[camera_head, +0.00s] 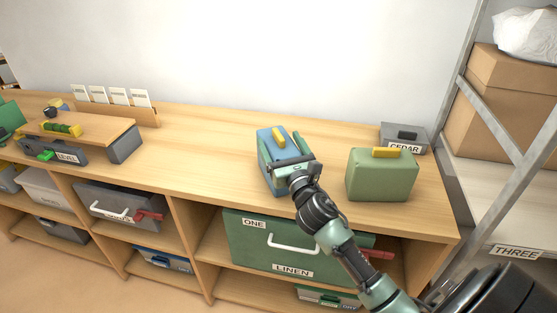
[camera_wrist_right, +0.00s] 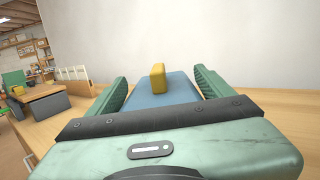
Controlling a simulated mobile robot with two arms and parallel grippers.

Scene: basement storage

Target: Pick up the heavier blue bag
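A blue bag (camera_head: 267,150) with a yellow handle stands on the wooden counter, right of centre in the head view. It also shows ahead in the right wrist view (camera_wrist_right: 160,98), with its yellow handle upright. My right gripper (camera_head: 284,150) is over the near part of the bag. Its two green fingers are wide apart in the right wrist view (camera_wrist_right: 160,78), with the bag between or just beyond them. I cannot tell whether they touch it. The gripper hides part of the bag. I see only one blue bag. My left gripper is not in view.
A green bag (camera_head: 382,176) with a yellow handle stands right of the blue one, before a grey CEDAR box (camera_head: 404,139). Counter between is clear. A metal shelf (camera_head: 505,178) stands at right.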

